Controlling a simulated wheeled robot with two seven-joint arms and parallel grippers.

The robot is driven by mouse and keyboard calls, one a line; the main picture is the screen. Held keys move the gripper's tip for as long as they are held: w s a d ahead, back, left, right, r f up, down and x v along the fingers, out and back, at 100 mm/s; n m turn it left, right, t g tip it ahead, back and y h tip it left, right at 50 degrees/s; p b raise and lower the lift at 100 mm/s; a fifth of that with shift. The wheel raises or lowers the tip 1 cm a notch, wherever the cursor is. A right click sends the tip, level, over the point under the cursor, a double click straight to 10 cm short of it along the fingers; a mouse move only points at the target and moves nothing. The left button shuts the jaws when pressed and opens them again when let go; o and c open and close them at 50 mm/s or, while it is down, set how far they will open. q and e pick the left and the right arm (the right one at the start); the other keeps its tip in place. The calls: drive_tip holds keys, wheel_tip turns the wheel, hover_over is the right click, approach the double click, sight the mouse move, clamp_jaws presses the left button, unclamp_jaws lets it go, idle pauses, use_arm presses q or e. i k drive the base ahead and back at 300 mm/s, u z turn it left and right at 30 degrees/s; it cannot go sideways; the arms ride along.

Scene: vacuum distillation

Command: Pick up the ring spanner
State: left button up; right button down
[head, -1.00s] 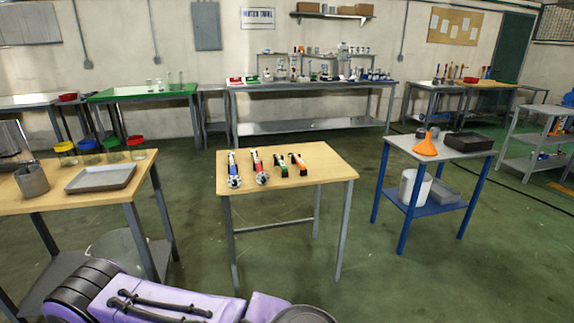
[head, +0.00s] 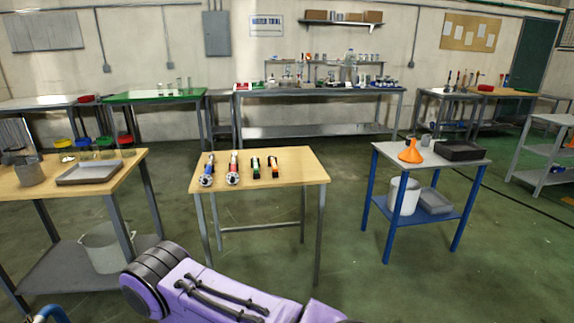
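Several hand tools lie in a row on the small wooden table (head: 290,172) in the middle of the head view. One is a blue-handled tool (head: 208,169) with a silver head, and beside it is a red-handled tool (head: 233,168) with a silver head. To their right lie a green-and-black tool (head: 255,168) and an orange-and-black tool (head: 275,169). They are too small for me to tell which, if any, is the ring spanner. Neither of my grippers is in view.
A wooden table at left holds a grey tray (head: 90,173) and coloured-lid jars; a bucket (head: 106,247) stands below. At right, a blue-legged table holds an orange funnel (head: 411,151) and a black tray (head: 460,150). Green floor between the tables is clear.

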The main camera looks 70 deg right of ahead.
sight(256, 166)
drive_tip(key=z, duration=2.55)
drive_tip(key=k, duration=0.65)
drive_tip(key=u, duration=0.15)
drive_tip(key=i, duration=0.65)
drive_tip(key=u, duration=1)
drive_tip(key=i, duration=0.85)
drive_tip(key=z, duration=0.4)
drive_tip(key=i, duration=0.75)
drive_tip(key=z, duration=0.75)
